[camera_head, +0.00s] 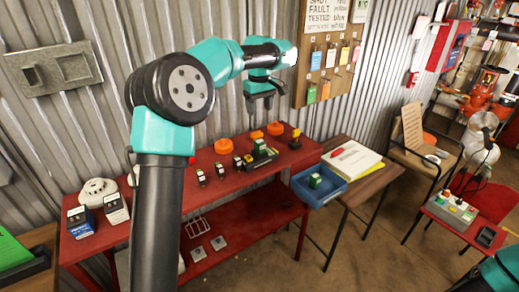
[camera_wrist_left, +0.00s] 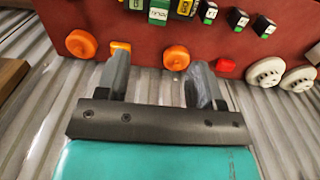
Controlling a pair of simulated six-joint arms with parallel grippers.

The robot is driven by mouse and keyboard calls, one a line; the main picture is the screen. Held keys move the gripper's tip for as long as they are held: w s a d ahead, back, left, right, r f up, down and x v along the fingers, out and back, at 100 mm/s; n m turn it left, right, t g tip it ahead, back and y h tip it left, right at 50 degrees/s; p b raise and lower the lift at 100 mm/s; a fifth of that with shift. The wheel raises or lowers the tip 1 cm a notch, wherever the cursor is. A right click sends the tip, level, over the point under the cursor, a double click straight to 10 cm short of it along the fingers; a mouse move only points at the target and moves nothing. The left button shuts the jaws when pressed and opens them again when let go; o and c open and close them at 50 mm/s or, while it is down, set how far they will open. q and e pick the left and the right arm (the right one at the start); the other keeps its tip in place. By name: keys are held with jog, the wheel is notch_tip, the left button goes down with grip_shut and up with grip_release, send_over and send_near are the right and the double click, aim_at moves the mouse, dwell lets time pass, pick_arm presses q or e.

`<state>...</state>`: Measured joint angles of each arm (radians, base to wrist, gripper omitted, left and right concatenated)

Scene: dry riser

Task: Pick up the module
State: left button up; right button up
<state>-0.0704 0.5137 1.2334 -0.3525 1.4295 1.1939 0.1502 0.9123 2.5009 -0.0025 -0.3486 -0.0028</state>
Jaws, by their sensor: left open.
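Several small black modules with white and green faces stand on the red table (camera_head: 225,208), such as one module (camera_head: 221,170). A dark rail (camera_head: 262,160) there carries a green-topped module (camera_head: 260,146). Another green and white module (camera_head: 315,181) sits in the blue tray (camera_head: 330,199). My left gripper (camera_head: 262,112) hangs fingers down, empty, above the back of the table. In the left wrist view my left gripper (camera_wrist_left: 160,75) is open, with modules (camera_wrist_left: 237,19) along the top edge, beyond the fingertips. Which module is meant I cannot tell. My right gripper is out of view.
Orange round bases (camera_head: 223,146) line the table's back, near the corrugated wall. Two meters (camera_head: 116,208) and a white detector (camera_head: 97,191) stand at left. A tag board (camera_head: 325,85) hangs behind my gripper. A book (camera_head: 350,160) lies on the wooden bench at right.

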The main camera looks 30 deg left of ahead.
pick_arm(q)
send_near(260, 141)
notch_tip(260, 141, down, 5)
jog(key=shift+s+f, duration=0.1)
jog(key=shift+s, duration=0.05)
jog(key=shift+f, duration=0.15)
jog(key=shift+a+f, duration=0.1)
jog(key=shift+f, duration=2.35)
jog(key=shift+c, duration=0.4)
jog(key=c, duration=1)
jog(key=shift+r, duration=0.1)
